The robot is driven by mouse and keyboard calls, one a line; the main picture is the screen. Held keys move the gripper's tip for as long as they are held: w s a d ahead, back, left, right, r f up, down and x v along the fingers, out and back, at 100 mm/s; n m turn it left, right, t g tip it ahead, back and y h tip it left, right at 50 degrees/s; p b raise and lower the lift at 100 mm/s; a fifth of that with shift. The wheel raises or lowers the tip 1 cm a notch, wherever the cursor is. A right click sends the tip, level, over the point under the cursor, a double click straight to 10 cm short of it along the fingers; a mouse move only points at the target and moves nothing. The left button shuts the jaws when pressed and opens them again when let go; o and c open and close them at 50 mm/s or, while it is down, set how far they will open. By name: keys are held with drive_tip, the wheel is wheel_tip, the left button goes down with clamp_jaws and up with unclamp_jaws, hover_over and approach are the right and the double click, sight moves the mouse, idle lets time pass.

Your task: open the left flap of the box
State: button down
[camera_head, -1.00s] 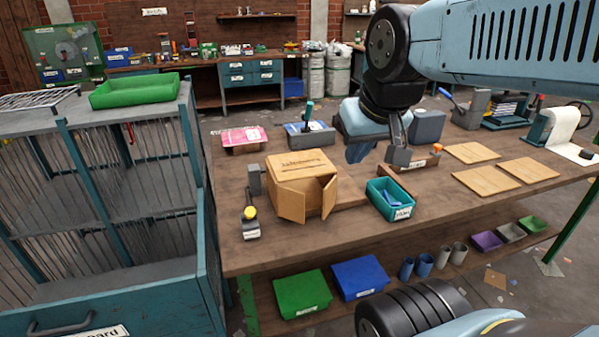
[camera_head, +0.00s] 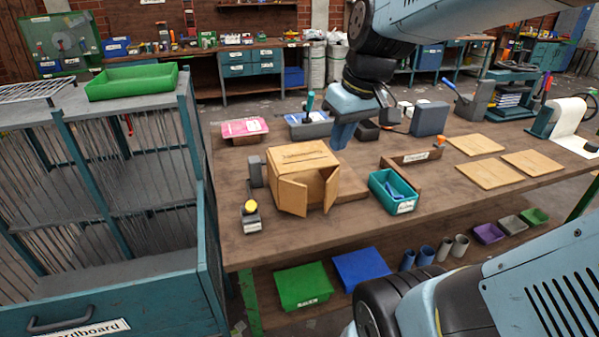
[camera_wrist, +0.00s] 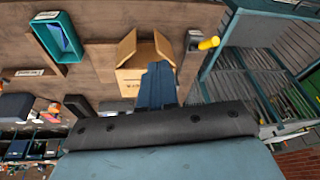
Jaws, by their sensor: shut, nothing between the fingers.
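The cardboard box (camera_head: 303,158) stands on the workbench, its front facing me. Its left flap (camera_head: 291,197) and right flap (camera_head: 331,190) both stand partly swung outward, with a dark gap between them. My gripper (camera_head: 340,140), blue and shut with nothing in it, hangs behind and right of the box, apart from the flaps. In the wrist view my gripper (camera_wrist: 158,72) overlaps the box (camera_wrist: 130,77) in the picture. That view is turned around: the left flap (camera_wrist: 164,46) shows on the right, the right flap (camera_wrist: 127,47) on the left.
A teal bin (camera_head: 381,201) with blue pieces stands right of the box. A yellow-topped button device (camera_head: 251,224) stands at its front left, a dark block (camera_head: 255,171) beside its left side. A wire-sided cabinet (camera_head: 205,240) stands left of the bench. Bench front before the box is clear.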

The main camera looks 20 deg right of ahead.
drive_tip(key=w+d+f+n+g+y, duration=0.3)
drive_tip(key=w+f+n, duration=0.25)
drive_tip(key=w, duration=0.35)
drive_tip(key=n+g+y, duration=0.1)
drive_tip(key=n+y, duration=0.1)
drive_tip(key=y, duration=0.1)
approach(303, 198)
drive_tip(key=x, duration=0.2)
drive_tip(key=w+x, duration=0.1)
drive_tip(key=x, duration=0.2)
drive_tip(key=shift+d+f, duration=0.15)
drive_tip(key=shift+f, duration=0.15)
drive_tip(key=shift+d, duration=0.15)
drive_tip(key=shift+s, duration=0.1)
drive_tip(key=shift+s+m, duration=0.1)
drive_tip(key=shift+m, duration=0.15)
